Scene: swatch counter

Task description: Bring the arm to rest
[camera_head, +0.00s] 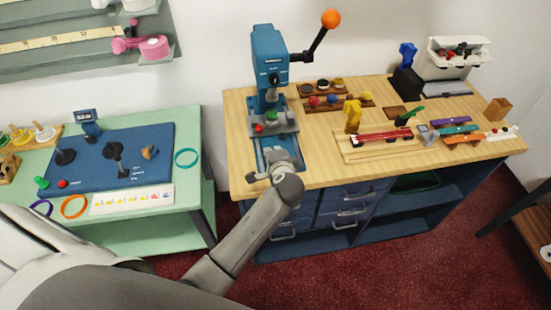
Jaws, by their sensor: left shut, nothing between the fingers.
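My left arm reaches in from the lower left, past the green table. Its grey gripper (280,158) is over the front edge of the wooden workbench (325,172), in front of the blue lever press (270,65). The gripper is shut and empty. It overlaps the front end of the press's blue base (271,143) in this view; I cannot tell if they touch. My right gripper is not in view.
The press's lever ends in an orange ball (330,18). A wooden tray (352,156) with a red item lies right of the gripper. The green table (190,124) stands left, with a blue mat (165,135). Red carpet (330,275) shows below the bench.

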